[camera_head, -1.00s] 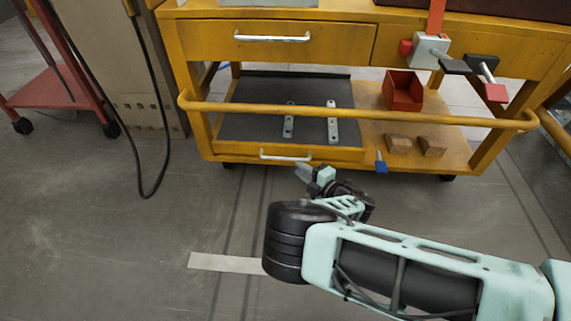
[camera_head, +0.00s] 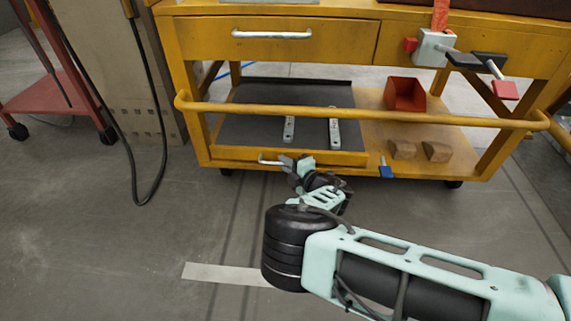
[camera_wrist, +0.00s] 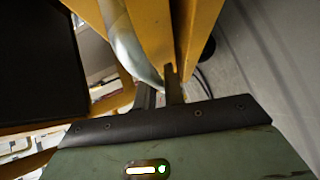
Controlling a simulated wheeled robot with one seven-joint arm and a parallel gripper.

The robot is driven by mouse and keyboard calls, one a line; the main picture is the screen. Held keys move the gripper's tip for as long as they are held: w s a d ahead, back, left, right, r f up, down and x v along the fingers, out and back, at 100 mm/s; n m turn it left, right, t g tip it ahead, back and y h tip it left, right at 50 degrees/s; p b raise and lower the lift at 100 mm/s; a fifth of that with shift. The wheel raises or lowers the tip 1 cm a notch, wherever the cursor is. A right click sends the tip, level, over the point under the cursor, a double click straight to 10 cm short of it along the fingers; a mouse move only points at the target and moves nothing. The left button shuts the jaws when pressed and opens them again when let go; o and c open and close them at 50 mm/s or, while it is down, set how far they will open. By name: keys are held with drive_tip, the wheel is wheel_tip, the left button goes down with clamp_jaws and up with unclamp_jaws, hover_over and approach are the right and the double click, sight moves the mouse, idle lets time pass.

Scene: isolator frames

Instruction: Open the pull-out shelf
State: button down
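The pull-out shelf is the low yellow tray with a dark mat (camera_head: 255,135) at the bottom of the yellow cart. Its silver handle (camera_head: 268,160) is on the front edge, and the handle's right part is hidden by my gripper (camera_head: 291,163). My gripper is at the right end of the handle. In the wrist view, the handle (camera_wrist: 122,40) runs down to the two dark fingertips of my gripper (camera_wrist: 162,88). A narrow gap shows between the fingers, with the handle's end at it. I cannot tell whether they are closed on it.
A yellow rail (camera_head: 350,115) crosses the cart's front above the shelf. An upper drawer (camera_head: 270,45) has its own handle. A red bin (camera_head: 405,93) and wooden blocks (camera_head: 435,151) sit at the right. A blue clip-like piece (camera_head: 386,171) hangs at the front edge. The floor in front is clear.

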drive_tip(key=s+p, duration=1.3)
drive_tip(key=s, duration=1.5)
drive_tip(key=shift+s+a, duration=0.25)
drive_tip(key=shift+a, duration=0.2)
drive_tip(key=c, duration=1.8)
unclamp_jaws()
drive_tip(key=shift+o, duration=0.2)
